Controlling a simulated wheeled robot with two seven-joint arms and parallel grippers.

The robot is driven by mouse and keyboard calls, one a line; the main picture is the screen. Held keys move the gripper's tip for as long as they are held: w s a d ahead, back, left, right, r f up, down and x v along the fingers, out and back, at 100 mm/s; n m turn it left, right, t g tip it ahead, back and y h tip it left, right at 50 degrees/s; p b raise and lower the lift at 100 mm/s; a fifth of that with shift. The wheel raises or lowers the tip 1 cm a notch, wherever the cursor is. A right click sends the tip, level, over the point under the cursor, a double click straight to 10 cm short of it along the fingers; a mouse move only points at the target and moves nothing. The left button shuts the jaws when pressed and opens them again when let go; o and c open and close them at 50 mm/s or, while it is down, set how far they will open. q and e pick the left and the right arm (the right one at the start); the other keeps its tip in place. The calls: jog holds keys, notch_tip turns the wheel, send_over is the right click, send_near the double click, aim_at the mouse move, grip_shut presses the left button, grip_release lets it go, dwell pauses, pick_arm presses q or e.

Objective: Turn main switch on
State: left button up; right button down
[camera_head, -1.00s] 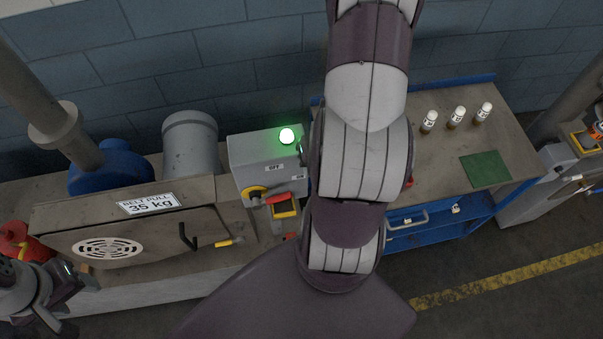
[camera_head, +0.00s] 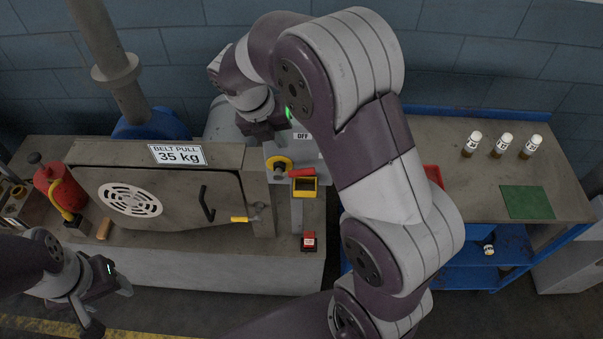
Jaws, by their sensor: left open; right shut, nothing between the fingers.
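The grey switch box (camera_head: 310,147) stands right of the machine, partly hidden behind my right arm. Its OFF label (camera_head: 303,136) shows, and a sliver of green light (camera_head: 288,113) glows beside the arm. My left gripper (camera_head: 120,284) is open and empty at lower left, far from the box.
The machine with the "35 kg" sign (camera_head: 177,154) and a black door handle (camera_head: 207,204) fills the left. A red can (camera_head: 60,187) stands near my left arm. A workbench (camera_head: 470,185) with small bottles (camera_head: 502,146) and a green mat (camera_head: 527,202) is at right.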

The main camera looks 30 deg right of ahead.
aim_at(302, 171)
jog(key=x, duration=1.3)
jog(key=shift+w+d+f, duration=0.1)
jog(key=shift+w+d, duration=0.05)
jog(key=shift+w, duration=0.05)
jog(key=shift+d+f, duration=0.1)
jog(key=shift+f, duration=0.3)
